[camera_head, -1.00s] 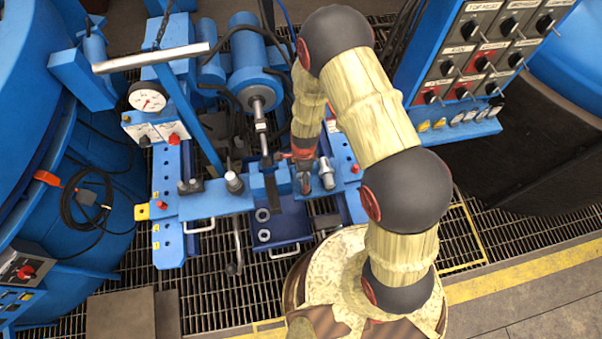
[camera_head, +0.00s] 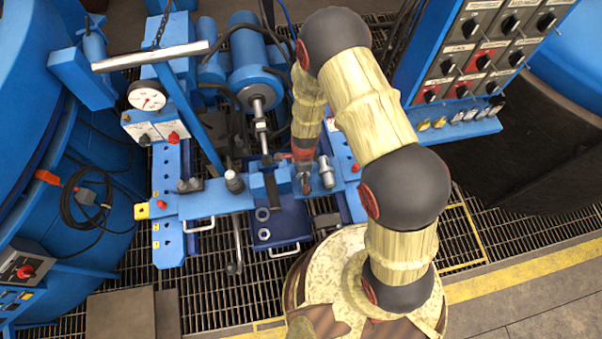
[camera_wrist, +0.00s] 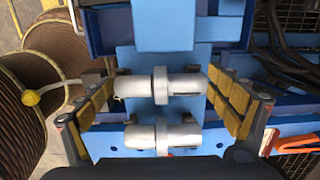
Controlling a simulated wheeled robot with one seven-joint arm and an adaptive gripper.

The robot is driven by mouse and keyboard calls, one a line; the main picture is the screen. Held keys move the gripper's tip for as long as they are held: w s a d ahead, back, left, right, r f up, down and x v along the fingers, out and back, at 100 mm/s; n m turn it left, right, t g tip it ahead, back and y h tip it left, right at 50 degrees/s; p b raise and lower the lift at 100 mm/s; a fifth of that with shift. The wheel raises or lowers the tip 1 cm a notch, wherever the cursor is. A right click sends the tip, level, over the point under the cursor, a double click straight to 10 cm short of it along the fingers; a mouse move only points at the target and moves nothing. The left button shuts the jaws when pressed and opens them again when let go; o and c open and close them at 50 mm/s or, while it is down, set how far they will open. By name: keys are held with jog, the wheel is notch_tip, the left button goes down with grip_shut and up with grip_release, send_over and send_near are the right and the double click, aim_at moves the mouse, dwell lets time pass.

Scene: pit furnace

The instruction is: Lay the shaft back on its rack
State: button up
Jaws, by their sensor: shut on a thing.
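In the wrist view, a grey metal shaft (camera_wrist: 160,86) with a thicker collar at its middle lies crosswise between the yellow-padded fingers of my gripper (camera_wrist: 161,82). The fingers are shut on its two ends. A second, similar grey piece (camera_wrist: 162,136) lies parallel to it, nearer my wrist, over a blue plate (camera_wrist: 112,146). In the head view, my gripper (camera_head: 305,180) points down at the blue crossbar (camera_head: 205,205), and a grey collared piece (camera_head: 326,172) shows just right of it. My arm partly hides this spot. I cannot tell whether the held shaft touches the blue support.
A pressure gauge (camera_head: 147,96) and a blue cylinder with a rod (camera_head: 250,75) stand left of my arm. A switch panel (camera_head: 485,60) is at the upper right. Open grating (camera_head: 205,300) lies in front.

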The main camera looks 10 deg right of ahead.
jog(key=o, duration=1.6)
jog(key=r, duration=1.2)
jog(key=shift+d, duration=0.25)
